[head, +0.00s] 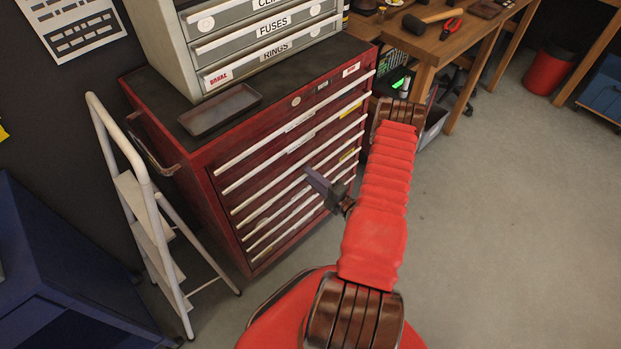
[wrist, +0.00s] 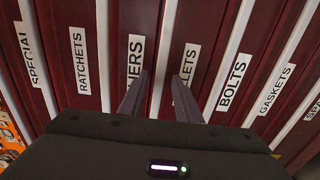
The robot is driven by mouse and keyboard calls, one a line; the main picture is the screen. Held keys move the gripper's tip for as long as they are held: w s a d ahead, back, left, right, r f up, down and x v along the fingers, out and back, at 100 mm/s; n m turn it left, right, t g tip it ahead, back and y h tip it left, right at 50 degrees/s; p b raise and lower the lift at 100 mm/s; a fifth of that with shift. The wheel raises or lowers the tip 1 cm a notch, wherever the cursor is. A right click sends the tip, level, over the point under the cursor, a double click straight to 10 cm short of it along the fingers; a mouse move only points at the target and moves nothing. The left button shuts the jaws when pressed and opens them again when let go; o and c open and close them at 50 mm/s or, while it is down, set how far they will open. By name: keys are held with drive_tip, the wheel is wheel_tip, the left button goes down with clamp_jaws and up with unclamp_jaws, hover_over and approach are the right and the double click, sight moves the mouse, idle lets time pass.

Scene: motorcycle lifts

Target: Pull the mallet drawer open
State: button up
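The mallet drawer (wrist: 195,20) is a dark red front in the wrist view. A white handle strip (wrist: 166,40) runs between this front and the neighbouring one, whose label shows "HERS". My gripper (wrist: 162,78) is open, with one finger over each label and the strip between them; contact cannot be told. In the head view my gripper (head: 318,185) is in front of the middle drawers of the red cabinet (head: 195,157). All its drawers look shut, and most labels are too small to read there.
A grey drawer unit (head: 190,60) and a dark tray (head: 219,109) stand on the cabinet. A white step ladder (head: 150,215) stands at its left. A wooden workbench (head: 480,35) is behind my arm. The floor at right is clear up to a red bin (head: 548,72).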

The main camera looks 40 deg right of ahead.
drive_tip(key=shift+c, duration=0.5)
clamp_jaws()
